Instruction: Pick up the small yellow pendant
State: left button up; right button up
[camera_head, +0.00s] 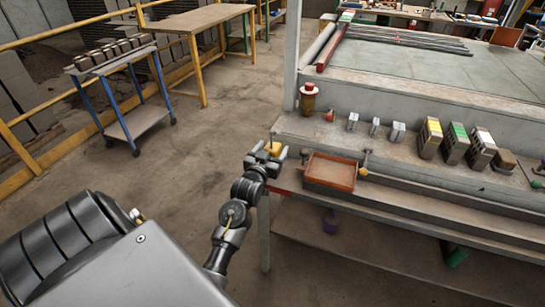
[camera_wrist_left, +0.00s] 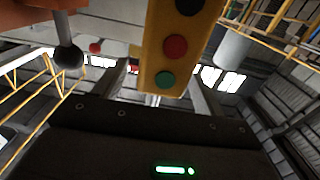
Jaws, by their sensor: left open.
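The small yellow pendant (camera_head: 273,148) shows as a yellow patch at my left gripper, near the left end of the workbench ledge. In the left wrist view the pendant (camera_wrist_left: 164,70) is large and close, with black, red and green buttons down its face. My left gripper (camera_head: 278,152) is open, and the pendant's lower end stands between its fingers in the wrist view. I cannot tell whether a finger touches it. The gripper's own body hides part of the pendant in the head view. My right gripper is not in view.
An orange-brown tray (camera_head: 330,173) lies on the ledge just right of the gripper. A red-capped container (camera_head: 308,98) stands behind. Several bricks (camera_head: 455,143) line the ledge further right. A blue-legged cart (camera_head: 130,90) stands at left, with open floor between.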

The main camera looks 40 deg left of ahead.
aim_at(275, 142)
pick_arm(q)
jog(key=shift+x, duration=1.55)
jog(key=shift+f, duration=0.1)
jog(key=shift+c, duration=0.3)
jog(key=c, duration=1.2)
jog(key=shift+c, duration=0.2)
